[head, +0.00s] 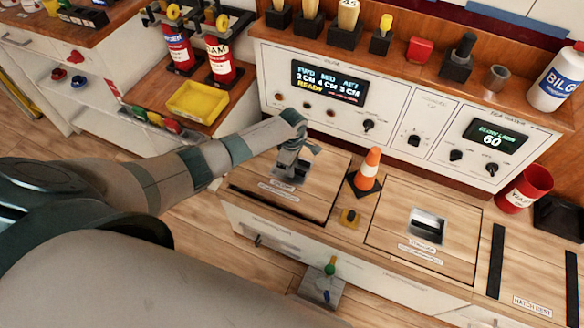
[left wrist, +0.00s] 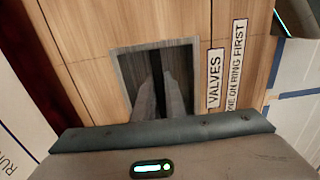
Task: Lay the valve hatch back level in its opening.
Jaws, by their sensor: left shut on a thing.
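The valve hatch (head: 322,178) is a square wooden panel with a recessed metal pull on the left of the low bench. Dark gaps show along its front and side edges, and it looks slightly raised or uneven; I cannot tell how far. My left gripper (head: 289,172) reaches down onto its pull and is shut on it. In the left wrist view, both fingers (left wrist: 161,85) go into the grey pull recess (left wrist: 128,68) beside the "VALVES" label (left wrist: 215,80) on the wooden hatch (left wrist: 82,35). The fingers hide the grip. My right gripper is out of view.
A second hatch (head: 395,224) lies to the right, then two black strips (head: 496,262) by a "hatch rest" label. A control panel (head: 400,120) rises behind.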

